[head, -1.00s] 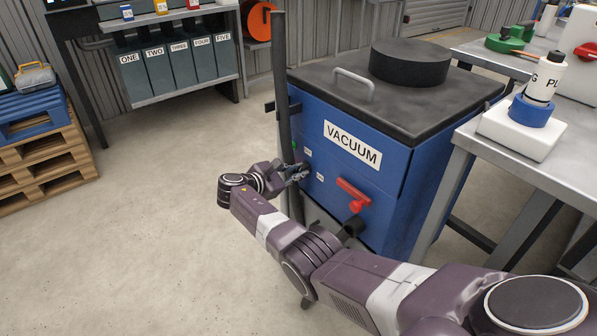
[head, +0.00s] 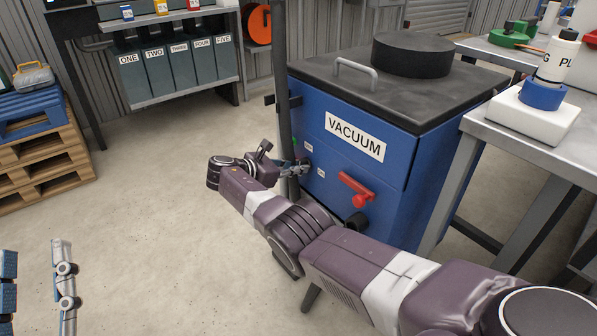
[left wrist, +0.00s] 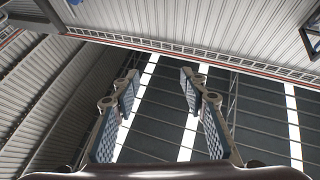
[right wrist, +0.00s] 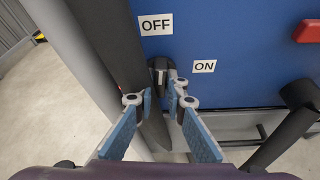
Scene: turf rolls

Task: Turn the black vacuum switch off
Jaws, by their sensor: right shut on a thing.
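The black vacuum switch (right wrist: 158,66) sits on the blue front panel, between the OFF label (right wrist: 156,24) and the ON label (right wrist: 204,66) in the right wrist view. My right gripper (right wrist: 164,98) is at the switch, with its fingertips closed on its lever. The fingers partly hide the lever, so I cannot tell its exact setting. In the head view my right gripper (head: 298,168) reaches the left part of the vacuum's front (head: 330,200). My left gripper (head: 65,285) is at the lower left of the head view. Its fingers stand apart and empty in the left wrist view (left wrist: 158,90).
A red handle (head: 356,190) and a black outlet (head: 356,222) are right of the switch. A dark upright pole (head: 281,90) stands close to my right gripper. A metal table (head: 500,125) is at the right.

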